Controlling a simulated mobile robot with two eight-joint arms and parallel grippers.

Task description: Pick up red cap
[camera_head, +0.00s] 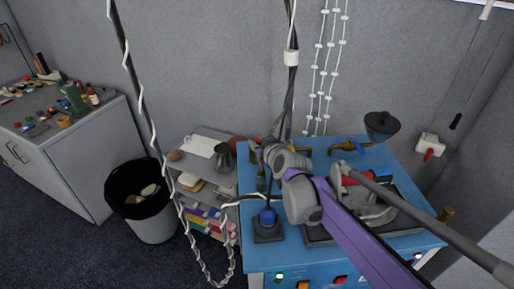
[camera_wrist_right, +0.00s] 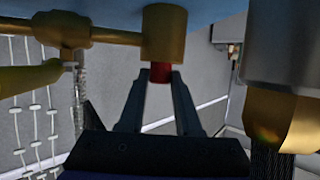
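A small red cylinder, which looks like the red cap (camera_wrist_right: 160,73), shows in the right wrist view at the lower end of a brass cylinder (camera_wrist_right: 163,32). My right gripper (camera_wrist_right: 160,80) has its two dark fingers apart, with the red piece seen between their tips. I cannot tell whether the fingers touch it. In the head view my right gripper (camera_head: 268,152) is over the left back part of the blue bench (camera_head: 255,255), at the end of my purple arm. The red cap is not clearly seen there. My left gripper is not in view.
A brass pipe (camera_wrist_right: 108,35) joins the brass cylinder. A large metal and brass part (camera_wrist_right: 285,100) stands close on the right of the wrist view. A blue-knobbed stand (camera_head: 267,225), a dark funnel (camera_head: 381,124) and a brass tap (camera_head: 348,147) are on the bench.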

